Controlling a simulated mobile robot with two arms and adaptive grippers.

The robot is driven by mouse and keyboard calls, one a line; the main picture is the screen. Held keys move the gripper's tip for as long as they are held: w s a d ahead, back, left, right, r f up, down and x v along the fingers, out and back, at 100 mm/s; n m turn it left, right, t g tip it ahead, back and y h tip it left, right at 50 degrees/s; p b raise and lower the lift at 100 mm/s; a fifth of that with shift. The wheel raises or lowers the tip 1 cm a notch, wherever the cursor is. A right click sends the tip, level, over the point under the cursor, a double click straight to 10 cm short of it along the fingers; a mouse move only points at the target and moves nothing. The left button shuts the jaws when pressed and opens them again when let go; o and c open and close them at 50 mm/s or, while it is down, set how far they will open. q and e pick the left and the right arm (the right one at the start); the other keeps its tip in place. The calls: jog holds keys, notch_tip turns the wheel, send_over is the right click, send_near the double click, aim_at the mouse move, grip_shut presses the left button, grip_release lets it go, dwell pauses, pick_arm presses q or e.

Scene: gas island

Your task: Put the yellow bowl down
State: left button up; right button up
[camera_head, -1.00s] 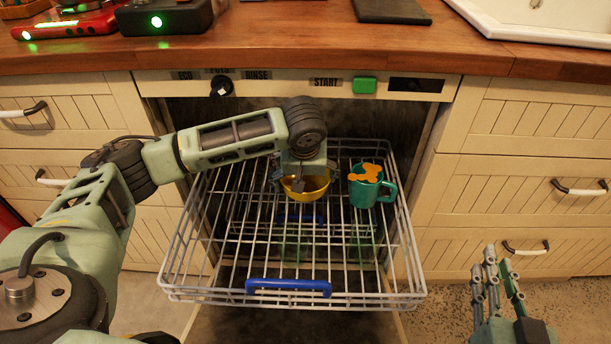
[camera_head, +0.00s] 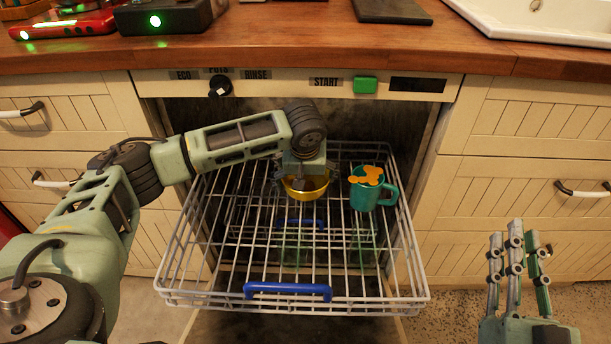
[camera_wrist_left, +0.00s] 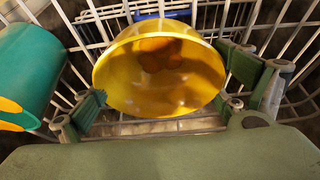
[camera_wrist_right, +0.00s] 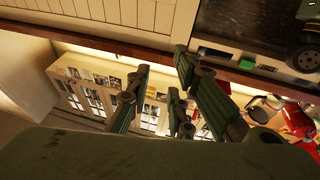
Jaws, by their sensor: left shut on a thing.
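The yellow bowl (camera_head: 306,194) is over the back middle of the dishwasher rack (camera_head: 292,308), left of the green mug. My left gripper (camera_head: 303,178) reaches down from above and is shut on the bowl. In the left wrist view the bowl (camera_wrist_left: 160,75) sits between the fingers, with rack wires around it. I cannot tell whether the bowl touches the rack. My right gripper (camera_head: 516,245) is empty, with its fingers apart and pointing up, right of the rack and away from the bowl.
A green mug (camera_head: 364,194) with orange patches stands in the rack right of the bowl. The rack is pulled out and has a blue handle (camera_head: 287,291). Its front and left parts are free. A wooden counter (camera_head: 290,38) runs above, with drawers on both sides.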

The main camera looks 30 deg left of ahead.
pick_arm(q)
jog(key=o, duration=1.2)
pick_arm(e)
jog(key=shift+f, duration=0.2)
pick_arm(q)
jog(key=shift+r, duration=0.3)
jog(key=p+v, duration=0.1)
jog(key=v, duration=0.2)
jog(key=shift+d+r+p, duration=0.1)
jog(key=shift+r+p, duration=0.1)
jog(key=shift+p, duration=0.1)
jog(key=p+v, duration=0.1)
jog(key=v, duration=0.2)
jog(key=shift+s+r, duration=0.25)
jog(key=shift+r, duration=0.05)
pick_arm(e)
notch_tip(320, 180, down, 13)
jog(key=s+d+g+h, duration=0.1)
jog(key=d+g+h, duration=0.1)
jog(key=g, duration=0.5)
jog(key=shift+s+d+f+g, duration=0.15)
jog(key=shift+s+g, duration=0.15)
jog(key=shift+s, duration=0.05)
